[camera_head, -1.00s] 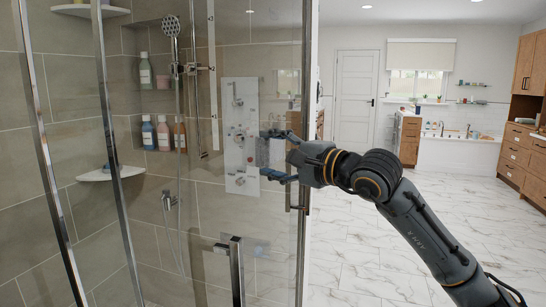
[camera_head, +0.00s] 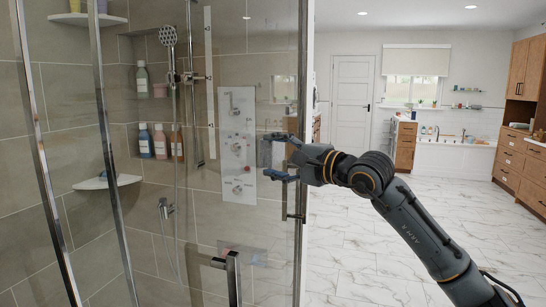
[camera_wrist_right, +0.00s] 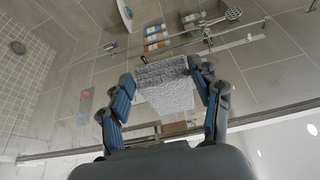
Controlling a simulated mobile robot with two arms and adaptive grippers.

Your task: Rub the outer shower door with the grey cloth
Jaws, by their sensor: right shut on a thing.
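The outer shower door (camera_head: 270,215) is a clear glass panel with a metal edge, left of centre in the head view. My right gripper (camera_head: 272,156) is at the glass near this edge, its fingers pointing left. It is shut on the grey cloth (camera_head: 264,153), which is small and partly hidden in the head view. In the right wrist view the cloth (camera_wrist_right: 165,86) is a light grey textured piece between the two blue-padded fingers (camera_wrist_right: 166,98). It appears at or very near the glass; I cannot tell whether it touches. My left gripper is not in view.
A metal handle (camera_head: 233,278) stands at the lower front of the shower. Behind the glass are a white shower panel (camera_head: 238,165), several bottles (camera_head: 161,142) and a corner shelf (camera_head: 107,182). The marble floor (camera_head: 350,245) to the right is clear. Wooden cabinets (camera_head: 510,150) stand far right.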

